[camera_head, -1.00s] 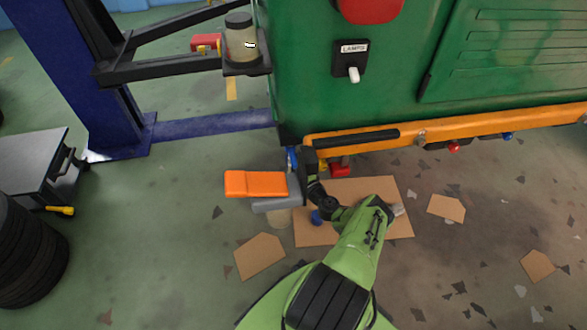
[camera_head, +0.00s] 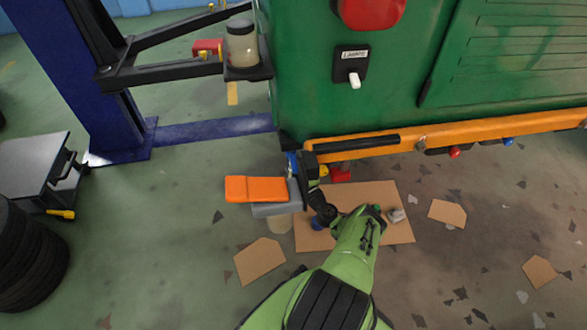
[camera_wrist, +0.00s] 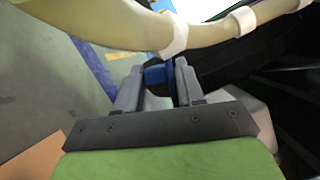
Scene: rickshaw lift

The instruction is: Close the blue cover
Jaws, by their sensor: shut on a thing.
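The blue cover (camera_wrist: 158,75) shows as a small blue piece between the two grey fingers of my gripper (camera_wrist: 160,88) in the wrist view. My gripper is shut on it, and the fingers hide part of it. In the head view, a bit of blue (camera_head: 291,163) shows beside my gripper (camera_head: 297,165), under the left end of the orange bumper. What the cover is fixed to, and how far it is turned, cannot be made out.
The orange bumper (camera_head: 450,130) of the green vehicle (camera_head: 430,55) is just above my gripper. An orange and grey block (camera_head: 255,189) stands close to the left. A red part (camera_head: 340,174) hangs to the right. Cardboard (camera_head: 370,195) lies below. Pale hoses (camera_wrist: 110,30) cross above the fingers.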

